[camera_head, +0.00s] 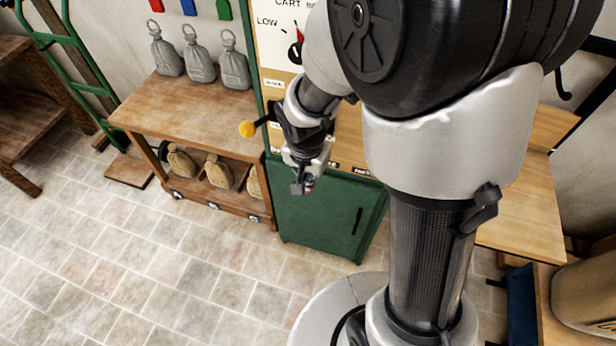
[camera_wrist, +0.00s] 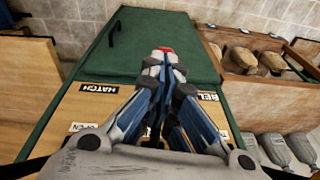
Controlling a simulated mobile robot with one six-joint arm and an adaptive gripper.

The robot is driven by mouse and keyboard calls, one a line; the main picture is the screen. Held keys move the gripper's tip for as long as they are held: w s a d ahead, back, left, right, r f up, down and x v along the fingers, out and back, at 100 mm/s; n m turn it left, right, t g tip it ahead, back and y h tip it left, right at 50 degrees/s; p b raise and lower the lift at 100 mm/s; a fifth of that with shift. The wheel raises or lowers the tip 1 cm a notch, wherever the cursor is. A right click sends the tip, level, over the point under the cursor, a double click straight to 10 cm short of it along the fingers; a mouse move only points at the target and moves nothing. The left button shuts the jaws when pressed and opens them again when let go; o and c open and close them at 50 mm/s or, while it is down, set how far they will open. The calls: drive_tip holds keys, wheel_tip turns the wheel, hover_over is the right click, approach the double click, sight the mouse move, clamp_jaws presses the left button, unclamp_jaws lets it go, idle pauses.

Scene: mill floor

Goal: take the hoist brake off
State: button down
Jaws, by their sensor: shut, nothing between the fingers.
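A lever with a yellow ball knob (camera_head: 247,129) sticks out to the left beside the panel (camera_head: 268,45) in the head view. No readable label names it as the hoist brake, and my wrist hides part of its arm. My gripper (camera_head: 301,186) is to the right of and below the knob, apart from it, pointing down in front of the green cabinet. In the wrist view my gripper (camera_wrist: 164,52) is shut and empty. Its fingers lie across the labelled board (camera_wrist: 80,105), between a HATCH label (camera_wrist: 98,89) and a partly hidden label starting "REL" (camera_wrist: 208,96).
A green cabinet (camera_head: 318,215) stands below the panel. A wooden bench (camera_head: 185,108) at left holds three grey weights (camera_head: 199,58), with sacks (camera_head: 218,171) on its lower shelf. A green-framed cart (camera_head: 75,70) leans at far left. The tiled floor (camera_head: 120,260) in front is clear.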

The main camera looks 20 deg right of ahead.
drive_tip(key=shift+w+d+f+b, duration=0.15)
drive_tip(key=shift+f+b, duration=0.35)
drive_tip(key=shift+f, duration=0.25)
drive_tip(key=shift+w+f+b, duration=0.1)
drive_tip(key=shift+f+b, duration=0.4)
drive_tip(key=shift+f, duration=0.25)
drive_tip(key=shift+r, duration=0.15)
drive_tip(key=shift+d+r+p, duration=0.1)
drive_tip(key=shift+r+p, duration=0.3)
drive_tip(key=shift+p, duration=0.05)
drive_tip(key=r+p, duration=0.3)
drive_tip(key=r, duration=0.1)
drive_tip(key=shift+s, duration=0.35)
drive_tip(key=s+a+r, duration=0.2)
drive_tip(key=s+a, duration=0.2)
drive_tip(key=s, duration=0.3)
drive_tip(key=shift+a+r+p, duration=0.15)
drive_tip(key=shift+a+p, duration=0.2)
drive_tip(key=shift+a, duration=0.05)
drive_tip(key=shift+r, duration=0.1)
